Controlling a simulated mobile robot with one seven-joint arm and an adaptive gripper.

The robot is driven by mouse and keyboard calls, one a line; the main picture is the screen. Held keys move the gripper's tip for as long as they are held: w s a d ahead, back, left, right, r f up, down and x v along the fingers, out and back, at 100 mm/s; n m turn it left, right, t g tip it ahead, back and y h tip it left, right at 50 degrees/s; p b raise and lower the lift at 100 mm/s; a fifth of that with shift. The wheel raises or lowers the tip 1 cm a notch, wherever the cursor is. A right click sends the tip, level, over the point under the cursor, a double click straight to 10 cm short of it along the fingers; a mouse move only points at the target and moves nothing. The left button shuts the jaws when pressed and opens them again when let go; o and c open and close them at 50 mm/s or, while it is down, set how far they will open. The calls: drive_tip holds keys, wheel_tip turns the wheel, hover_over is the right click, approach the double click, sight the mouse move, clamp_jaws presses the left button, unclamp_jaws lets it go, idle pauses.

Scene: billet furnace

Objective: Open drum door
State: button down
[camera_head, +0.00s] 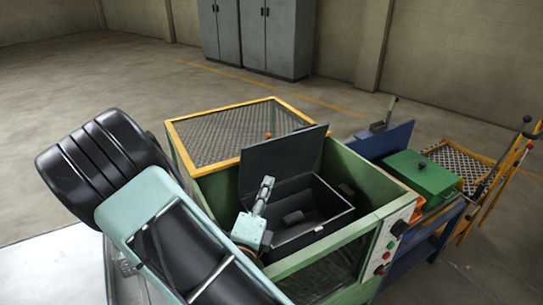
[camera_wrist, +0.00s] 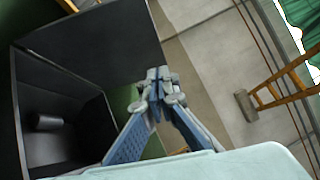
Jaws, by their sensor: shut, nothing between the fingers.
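The drum door is a dark flat panel (camera_head: 284,152) standing upright, tilted back, behind an open black box-shaped drum (camera_head: 335,205) inside a green machine. In the wrist view the panel (camera_wrist: 95,45) spans the upper left, and the drum's dark interior with a small cylinder (camera_wrist: 45,121) shows at the left. My gripper (camera_head: 267,182) is in front of the panel at the drum's left side, shut and empty. In the wrist view its fingertips (camera_wrist: 157,76) meet close to the panel's lower right corner. I cannot tell whether they touch the panel.
A yellow-framed mesh guard (camera_head: 235,132) adjoins the machine's back left. A control panel with buttons (camera_head: 386,245) is on its right corner. A blue bench with a green box (camera_head: 421,176) and a yellow stand (camera_head: 505,180) are at the right. Grey cabinets (camera_head: 258,35) stand far back; the floor between is clear.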

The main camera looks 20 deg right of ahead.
drive_tip(key=x, duration=0.4)
drive_tip(key=a+x, duration=0.1)
drive_tip(key=x, duration=0.3)
drive_tip(key=w+x, duration=0.1)
drive_tip(key=x, duration=0.3)
drive_tip(key=shift+w+a+r+p, duration=0.1)
drive_tip(key=shift+a+r+p, duration=0.1)
drive_tip(key=shift+a+p, duration=0.15)
drive_tip(key=shift+w+a+r, duration=0.1)
drive_tip(key=shift+w, duration=0.3)
